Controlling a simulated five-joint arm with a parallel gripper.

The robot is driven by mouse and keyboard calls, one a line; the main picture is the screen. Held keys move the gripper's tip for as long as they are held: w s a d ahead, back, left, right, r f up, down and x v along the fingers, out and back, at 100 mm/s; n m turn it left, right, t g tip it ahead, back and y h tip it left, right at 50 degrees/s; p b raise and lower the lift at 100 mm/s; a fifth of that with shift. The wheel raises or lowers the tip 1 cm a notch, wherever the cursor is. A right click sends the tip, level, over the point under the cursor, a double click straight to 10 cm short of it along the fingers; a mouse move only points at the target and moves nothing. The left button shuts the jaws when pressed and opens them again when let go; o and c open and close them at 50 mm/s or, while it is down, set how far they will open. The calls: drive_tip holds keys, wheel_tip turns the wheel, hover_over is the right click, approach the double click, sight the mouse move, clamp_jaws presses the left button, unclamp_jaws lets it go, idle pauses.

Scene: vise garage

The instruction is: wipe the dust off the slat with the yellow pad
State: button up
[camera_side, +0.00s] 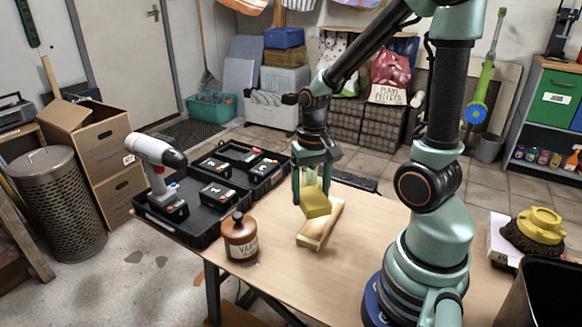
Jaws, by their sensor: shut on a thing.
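The yellow pad (315,204) is held between the fingers of my gripper (312,186), tilted a little. The gripper points down from above. The slat (320,229) is a pale wooden board lying on the workbench, running from lower left to upper right. The pad is over the upper part of the slat; I cannot tell whether it touches the wood. The lower end of the slat is bare to view. Dust on it is too fine to make out here.
A brown varnish jar (240,238) stands left of the slat. Behind it, an open black tool case (187,222) holds a white drill (158,165) and dark parts. A yellow-topped object (538,228) sits at the far right. The bench (330,283) is clear in front of the slat.

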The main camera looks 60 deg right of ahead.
drive_tip(key=shift+s+d, duration=0.1)
drive_tip(key=shift+d, duration=0.25)
hover_over(311, 228)
drive_tip(key=shift+f, duration=3.1)
wheel_tip(311, 228, down, 2)
drive_tip(key=shift+s+f, duration=0.1)
drive_tip(key=shift+d+r, duration=0.25)
drive_tip(key=shift+d, duration=0.65)
drive_tip(key=shift+w+d+f, duration=0.1)
drive_tip(key=shift+w+d, duration=0.05)
drive_tip(key=shift+d, duration=1.45)
drive_tip(key=shift+w+d+r, duration=0.1)
drive_tip(key=shift+w+d, duration=0.05)
drive_tip(key=shift+d, duration=1.5)
drive_tip(key=shift+w+d+f, duration=0.1)
drive_tip(key=shift+w+d, duration=0.05)
drive_tip(key=shift+d, duration=1.45)
drive_tip(key=shift+s+a, duration=0.2)
drive_tip(key=shift+a, duration=2.7)
drive_tip(key=shift+s+a, duration=0.15)
drive_tip(key=shift+a, duration=2.75)
drive_tip(key=shift+r, duration=4.05)
